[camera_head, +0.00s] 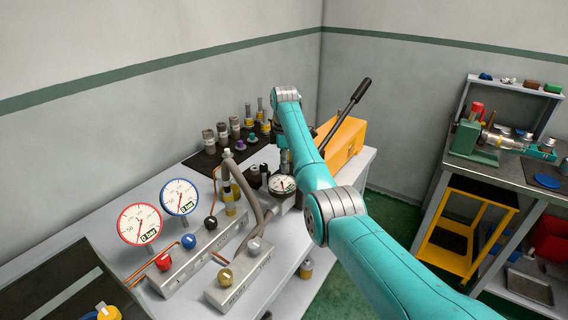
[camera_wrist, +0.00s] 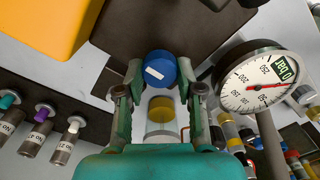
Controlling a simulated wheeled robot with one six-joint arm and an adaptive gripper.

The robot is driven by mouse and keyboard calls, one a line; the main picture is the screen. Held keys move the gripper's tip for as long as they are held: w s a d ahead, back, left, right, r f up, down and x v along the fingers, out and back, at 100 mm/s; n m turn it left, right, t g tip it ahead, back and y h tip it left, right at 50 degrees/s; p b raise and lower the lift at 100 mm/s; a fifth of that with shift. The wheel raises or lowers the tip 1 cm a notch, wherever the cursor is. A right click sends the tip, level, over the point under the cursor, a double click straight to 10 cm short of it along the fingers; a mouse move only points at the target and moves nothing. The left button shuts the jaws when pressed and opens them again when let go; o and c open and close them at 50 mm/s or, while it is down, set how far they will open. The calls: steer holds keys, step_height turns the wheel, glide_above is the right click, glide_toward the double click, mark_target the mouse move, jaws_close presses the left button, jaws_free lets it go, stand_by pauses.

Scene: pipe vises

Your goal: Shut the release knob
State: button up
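In the wrist view a round blue knob (camera_wrist: 160,70) with a white bar mark lies between the fingertips of my gripper (camera_wrist: 161,80). I take it for the release knob, but no label on it is readable. One finger is on each side of it, with little or no gap; I cannot tell whether they touch it. A yellow-topped clear cylinder (camera_wrist: 160,113) shows between the fingers, nearer the palm. In the head view my arm covers the knob, and my gripper (camera_head: 285,160) is mostly hidden beside the orange unit (camera_head: 343,142) with its long dark lever (camera_head: 356,97).
A pressure gauge (camera_wrist: 264,82) stands close right of my gripper in the wrist view. In the head view, two large gauges (camera_head: 140,224) and valve blocks with coloured knobs (camera_head: 188,241) stand at the left. Several grey cylinders (camera_head: 209,139) stand behind. A second bench (camera_head: 520,174) is at the right.

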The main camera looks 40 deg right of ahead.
steer(key=shift+c, duration=1.1)
steer(key=m, duration=0.8)
steer(key=shift+m, duration=0.3)
steer(key=m, duration=0.4)
steer(key=shift+m, duration=2.7)
